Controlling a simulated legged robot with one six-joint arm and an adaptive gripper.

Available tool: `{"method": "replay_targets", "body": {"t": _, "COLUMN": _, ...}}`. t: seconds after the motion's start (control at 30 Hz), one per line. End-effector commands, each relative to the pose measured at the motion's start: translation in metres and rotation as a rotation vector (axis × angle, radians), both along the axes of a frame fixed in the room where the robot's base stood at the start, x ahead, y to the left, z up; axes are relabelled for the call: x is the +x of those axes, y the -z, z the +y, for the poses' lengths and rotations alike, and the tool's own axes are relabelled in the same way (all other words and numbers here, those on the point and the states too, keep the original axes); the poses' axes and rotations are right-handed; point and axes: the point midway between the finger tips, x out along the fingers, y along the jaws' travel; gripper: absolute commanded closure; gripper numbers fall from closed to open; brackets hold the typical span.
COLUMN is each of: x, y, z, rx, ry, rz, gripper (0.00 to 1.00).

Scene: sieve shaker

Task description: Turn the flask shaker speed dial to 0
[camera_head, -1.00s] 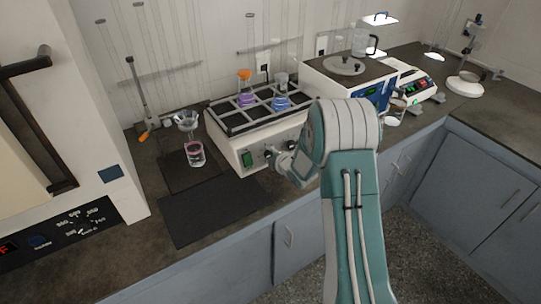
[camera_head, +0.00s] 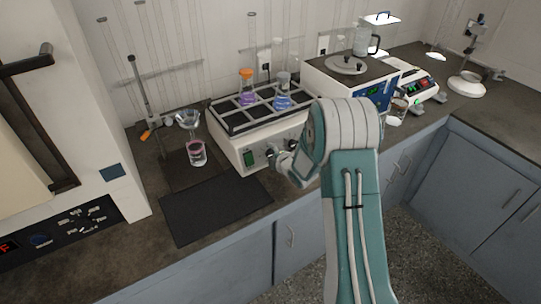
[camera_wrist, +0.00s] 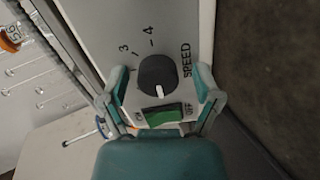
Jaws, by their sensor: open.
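The flask shaker (camera_head: 238,156) is a white box on the bench with a black-gridded top. Its speed dial (camera_wrist: 157,70) is a round black knob with a white pointer mark. In the wrist view the mark points down, slightly right. The numbers 3 and 4 are printed above-left of the dial, and "SPEED" is to its right. My gripper (camera_wrist: 162,84) is open, one finger on each side of the dial; I cannot tell whether they touch it. A green power switch (camera_wrist: 167,114) sits just below. In the head view my gripper (camera_head: 279,156) is at the shaker's front; the arm hides part of it.
Flasks with purple (camera_head: 247,98) and blue liquid (camera_head: 283,102) stand on the shaker. A beaker with pink liquid (camera_head: 197,155) stands left of it. A dark mat (camera_head: 215,208) lies in front. A white-and-blue device with a lidded top (camera_head: 347,66) is to the right.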

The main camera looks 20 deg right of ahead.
Motion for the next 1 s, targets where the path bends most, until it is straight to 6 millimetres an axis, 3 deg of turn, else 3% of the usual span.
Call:
{"method": "replay_targets", "body": {"t": 0.17, "x": -0.013, "y": -0.007, "z": -0.005, "rx": -0.001, "ry": 0.002, "rz": -0.001, "gripper": 0.18}}
{"method": "replay_targets", "body": {"t": 0.6, "x": -0.09, "y": -0.039, "z": -0.025, "rx": -0.001, "ry": 0.002, "rz": 0.0, "gripper": 0.18}}
{"method": "replay_targets", "body": {"t": 0.8, "x": -0.104, "y": -0.044, "z": -0.028, "rx": -0.002, "ry": 0.0, "rz": 0.002, "gripper": 0.18}}
{"method": "replay_targets", "body": {"t": 1.0, "x": -0.105, "y": -0.044, "z": -0.028, "rx": -0.001, "ry": -0.001, "rz": 0.002, "gripper": 0.18}}
